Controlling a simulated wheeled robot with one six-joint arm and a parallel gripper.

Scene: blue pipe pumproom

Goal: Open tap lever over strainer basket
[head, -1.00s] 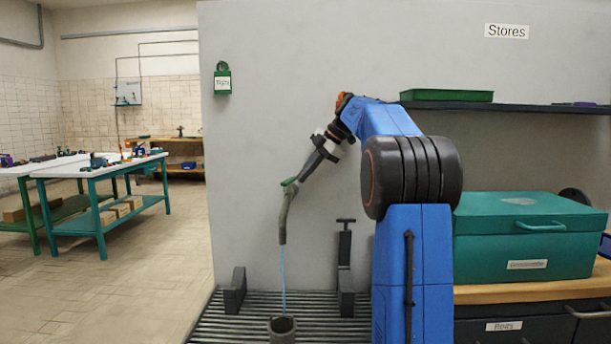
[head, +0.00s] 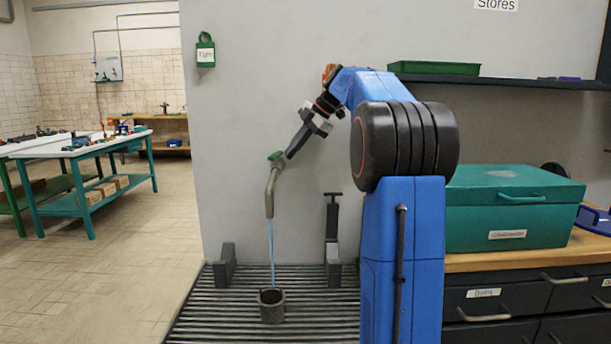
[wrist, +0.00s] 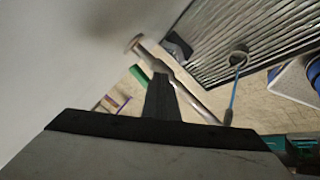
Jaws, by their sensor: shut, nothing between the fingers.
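The tap is a grey curved spout (head: 271,190) on the wall with a green lever (head: 276,156) at its top. A thin blue stream of water (head: 271,250) runs from the spout down to a dark round cup-like basket (head: 271,305) on the slatted grate. My gripper (head: 291,154) is shut and empty, its tips just right of the green lever with a small gap. In the wrist view the green lever (wrist: 139,73) shows beside the shut fingers (wrist: 161,84), and the spout (wrist: 190,98) runs behind them.
The slatted grate (head: 230,318) carries two dark upright blocks, the left one (head: 225,264) and a taller clamp-like one (head: 333,240). A teal box (head: 512,210) stands on the wooden counter at right. A green tray (head: 434,68) sits on the shelf. Floor at left is open.

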